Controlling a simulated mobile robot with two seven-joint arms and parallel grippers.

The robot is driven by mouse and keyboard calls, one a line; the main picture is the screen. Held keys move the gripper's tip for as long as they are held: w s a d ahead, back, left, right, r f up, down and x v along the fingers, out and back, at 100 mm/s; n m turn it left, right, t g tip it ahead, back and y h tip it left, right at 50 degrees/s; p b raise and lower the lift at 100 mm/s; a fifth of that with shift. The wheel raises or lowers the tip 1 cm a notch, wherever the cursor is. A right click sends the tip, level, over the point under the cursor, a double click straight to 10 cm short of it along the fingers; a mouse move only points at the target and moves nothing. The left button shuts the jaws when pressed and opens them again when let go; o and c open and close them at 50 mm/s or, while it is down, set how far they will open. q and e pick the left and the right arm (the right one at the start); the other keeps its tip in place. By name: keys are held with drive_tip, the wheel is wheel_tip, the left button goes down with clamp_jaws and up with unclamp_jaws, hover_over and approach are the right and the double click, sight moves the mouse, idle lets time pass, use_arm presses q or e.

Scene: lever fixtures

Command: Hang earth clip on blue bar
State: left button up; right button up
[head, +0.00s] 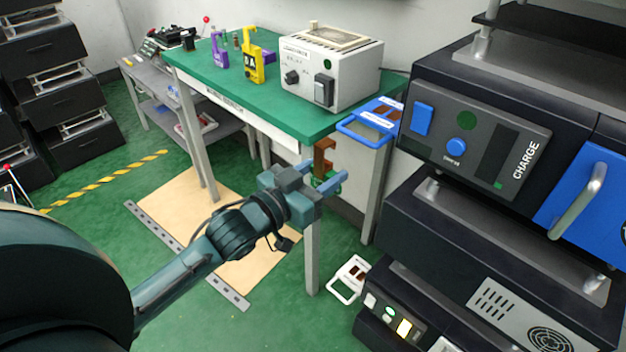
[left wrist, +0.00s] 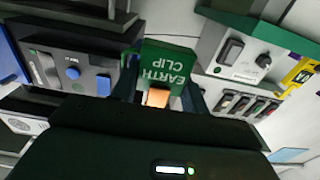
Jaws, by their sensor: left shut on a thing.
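My left gripper (head: 326,180) is shut on the earth clip, in front of the green table's right front leg. The clip's green body (head: 333,186) shows partly behind the fingers, and a copper-brown part (head: 324,158) stands up above them. In the left wrist view the green block (left wrist: 168,62) reads "EARTH CLIP" upside down between the fingers, with an orange-brown part (left wrist: 157,97) below the lettering. A blue bar (head: 362,136) forms the front of a blue frame at the table's right end. The clip is apart from it, lower and to the left. My right gripper is out of view.
The green table (head: 270,97) carries a grey switch box (head: 330,72) and yellow (head: 252,66) and purple tags. A dark cabinet marked CHARGE (head: 480,145) stands close on the right. A white-handled piece (head: 349,280) is on the floor below.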

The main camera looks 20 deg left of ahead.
use_arm(q)
drive_tip(key=b+x, duration=0.1)
drive_tip(key=x, duration=0.3)
drive_tip(key=shift+w, duration=0.1)
drive_tip(key=w, duration=0.1)
drive_tip(key=w+d+f+b, duration=0.1)
drive_tip(key=w+b, duration=0.1)
drive_tip(key=w, duration=0.1)
drive_tip(key=shift+d+f, duration=0.2)
drive_tip(key=shift+d, duration=0.05)
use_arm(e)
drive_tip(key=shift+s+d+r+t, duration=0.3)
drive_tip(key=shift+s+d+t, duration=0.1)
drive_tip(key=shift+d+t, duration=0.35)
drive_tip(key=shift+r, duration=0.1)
use_arm(q)
drive_tip(key=o, duration=1)
drive_tip(key=shift+o, duration=0.2)
drive_tip(key=shift+s, duration=0.15)
